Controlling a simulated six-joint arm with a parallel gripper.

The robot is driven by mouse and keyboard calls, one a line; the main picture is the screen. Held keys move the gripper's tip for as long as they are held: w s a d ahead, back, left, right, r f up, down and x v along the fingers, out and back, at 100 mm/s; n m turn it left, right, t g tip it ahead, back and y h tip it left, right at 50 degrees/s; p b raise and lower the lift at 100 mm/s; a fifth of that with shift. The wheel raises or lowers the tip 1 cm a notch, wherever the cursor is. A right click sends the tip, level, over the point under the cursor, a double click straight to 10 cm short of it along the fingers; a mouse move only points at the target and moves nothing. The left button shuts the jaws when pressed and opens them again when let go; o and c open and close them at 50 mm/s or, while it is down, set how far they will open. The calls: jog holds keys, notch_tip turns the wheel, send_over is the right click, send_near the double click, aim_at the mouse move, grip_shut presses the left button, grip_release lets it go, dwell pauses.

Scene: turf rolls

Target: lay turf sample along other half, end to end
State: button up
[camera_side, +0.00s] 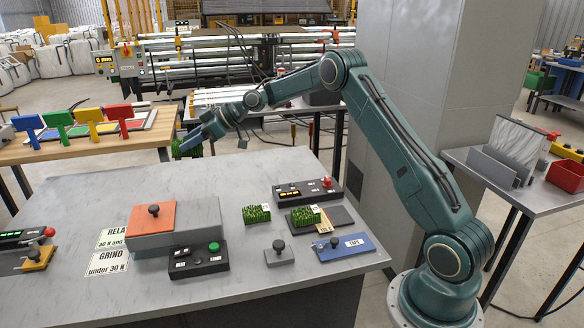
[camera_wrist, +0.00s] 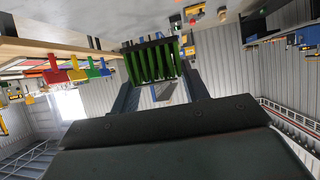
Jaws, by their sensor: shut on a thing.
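My gripper (camera_side: 190,141) is raised past the back left of the grey table, with its jaws tipped sideways. In the wrist view, the turf sample (camera_wrist: 154,62) appears as green and dark stripes between the two fingertips. One green turf piece (camera_side: 256,214) lies on the grey table. Another turf piece (camera_side: 305,216) lies at the left part of a dark plate (camera_side: 338,216); the plate's right part is bare.
A control box with a red button (camera_side: 308,191) stands behind the plate. An orange-topped box (camera_side: 175,226) is to the left. The table's back left is clear.

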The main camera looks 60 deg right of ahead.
jog(key=shift+s+a+r+m, duration=0.15)
jog(key=shift+s+a+m, duration=0.15)
jog(key=shift+s+a, duration=0.4)
jog(key=s+a+f+m+t+h, duration=0.1)
jog(key=s+a+m+h, duration=0.1)
jog(key=s, duration=0.7)
jog(key=s+a+f+m+t+h, duration=0.1)
jog(key=s+a, duration=0.3)
jog(key=s, duration=0.5)
jog(key=shift+a+f+m+h, duration=0.3)
jog(key=shift+f+m+h, duration=0.15)
jog(key=shift+f, duration=0.25)
jog(key=shift+s+f, duration=0.1)
notch_tip(320, 180, down, 8)
jog(key=s+m+h, duration=0.2)
jog(key=m+h, duration=0.1)
jog(key=shift+f+t+h, duration=0.15)
jog(key=shift+t+h, duration=0.2)
jog(key=shift+t, duration=0.05)
